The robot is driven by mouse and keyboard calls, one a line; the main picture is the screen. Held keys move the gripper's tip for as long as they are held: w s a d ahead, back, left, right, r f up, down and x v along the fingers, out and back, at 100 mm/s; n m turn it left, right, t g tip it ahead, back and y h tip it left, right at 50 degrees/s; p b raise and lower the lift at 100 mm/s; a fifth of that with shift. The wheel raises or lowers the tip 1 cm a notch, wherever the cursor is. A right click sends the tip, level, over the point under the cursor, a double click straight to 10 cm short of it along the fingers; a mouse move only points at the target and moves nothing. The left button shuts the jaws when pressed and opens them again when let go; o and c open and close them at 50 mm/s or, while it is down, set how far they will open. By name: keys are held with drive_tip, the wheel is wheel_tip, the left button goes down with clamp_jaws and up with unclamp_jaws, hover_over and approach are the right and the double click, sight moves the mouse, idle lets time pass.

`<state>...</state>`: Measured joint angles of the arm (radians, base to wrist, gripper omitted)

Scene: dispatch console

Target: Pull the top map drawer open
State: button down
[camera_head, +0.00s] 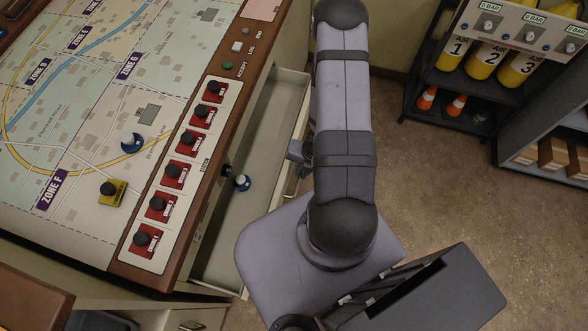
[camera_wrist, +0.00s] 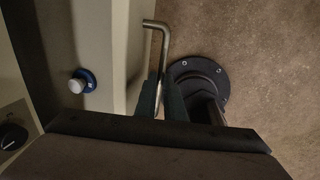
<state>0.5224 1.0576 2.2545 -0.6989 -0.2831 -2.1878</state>
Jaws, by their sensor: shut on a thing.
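The top map drawer (camera_head: 216,249) stands pulled out from the right side of the console, its pale inside showing. A small blue piece with a white knob (camera_head: 242,183) lies in it, and it also shows in the wrist view (camera_wrist: 83,80). My gripper (camera_head: 299,155) is at the drawer's front, partly hidden by my arm. In the wrist view my gripper's fingers (camera_wrist: 161,98) are shut on the bent metal handle (camera_wrist: 156,24) of the drawer. The handle's upper end sticks out beyond the fingers; the rest is hidden.
The console top holds a zone map (camera_head: 75,130), and a row of red panels with black knobs (camera_head: 165,203) near the drawer. A dark shelf with yellow air cylinders (camera_head: 483,60) and orange cones stands at the upper right. Brown floor (camera_head: 440,180) is clear right of my arm.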

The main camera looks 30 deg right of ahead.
drive_tip(key=s+d+b, duration=0.1)
drive_tip(key=s+d, duration=0.6)
drive_tip(key=d, duration=0.1)
drive_tip(key=shift+s+b, duration=0.35)
drive_tip(key=shift+s, duration=0.05)
drive_tip(key=shift+d, duration=0.1)
drive_tip(key=c, duration=1.8)
unclamp_jaws()
drive_tip(key=shift+c, duration=0.2)
wheel_tip(320, 180, up, 7)
drive_tip(key=s+p, duration=0.1)
drive_tip(key=p, duration=0.3)
drive_tip(key=shift+d+r, duration=0.15)
drive_tip(key=shift+d, duration=0.25)
